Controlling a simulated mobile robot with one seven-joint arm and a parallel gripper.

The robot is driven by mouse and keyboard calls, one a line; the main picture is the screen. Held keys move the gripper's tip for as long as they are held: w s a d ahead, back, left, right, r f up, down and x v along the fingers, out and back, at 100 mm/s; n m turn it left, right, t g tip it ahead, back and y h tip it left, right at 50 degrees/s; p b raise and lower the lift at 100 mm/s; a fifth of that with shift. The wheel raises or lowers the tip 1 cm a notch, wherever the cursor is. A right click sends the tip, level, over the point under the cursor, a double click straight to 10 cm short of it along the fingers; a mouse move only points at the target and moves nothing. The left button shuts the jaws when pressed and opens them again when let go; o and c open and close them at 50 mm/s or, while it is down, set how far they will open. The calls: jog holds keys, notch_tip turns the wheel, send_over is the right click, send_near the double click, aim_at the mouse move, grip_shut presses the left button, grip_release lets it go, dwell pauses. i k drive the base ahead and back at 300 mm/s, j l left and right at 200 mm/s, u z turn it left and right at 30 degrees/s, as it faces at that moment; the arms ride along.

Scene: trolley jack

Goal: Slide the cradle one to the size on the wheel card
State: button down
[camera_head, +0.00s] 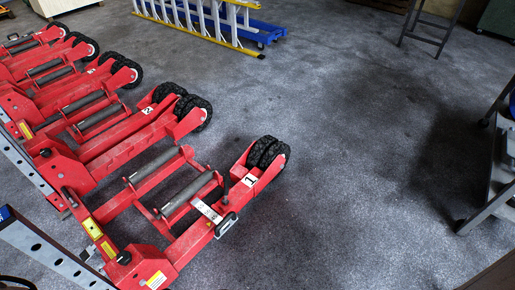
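Cradle one (185,245) is the nearest red wheel jack in the head view, at lower centre-left. A white label with a black 1 (249,181) sits on its arm beside the black twin tyres. Two grey rollers (188,195) lie side by side across its frame. My gripper is not in view.
A second red jack labelled 2 (147,109) stands just behind, with more red jacks to the upper left. Perforated grey rails (50,255) run along the left. A yellow ladder (195,20) lies at the back. Grey carpet (350,150) is clear at centre; metal stands are at right.

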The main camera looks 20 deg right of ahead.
aim_at(162, 224)
jog(key=z, duration=3.1)
jog(key=u, duration=3.1)
jog(key=i+z, duration=0.1)
jog(key=i, duration=0.4)
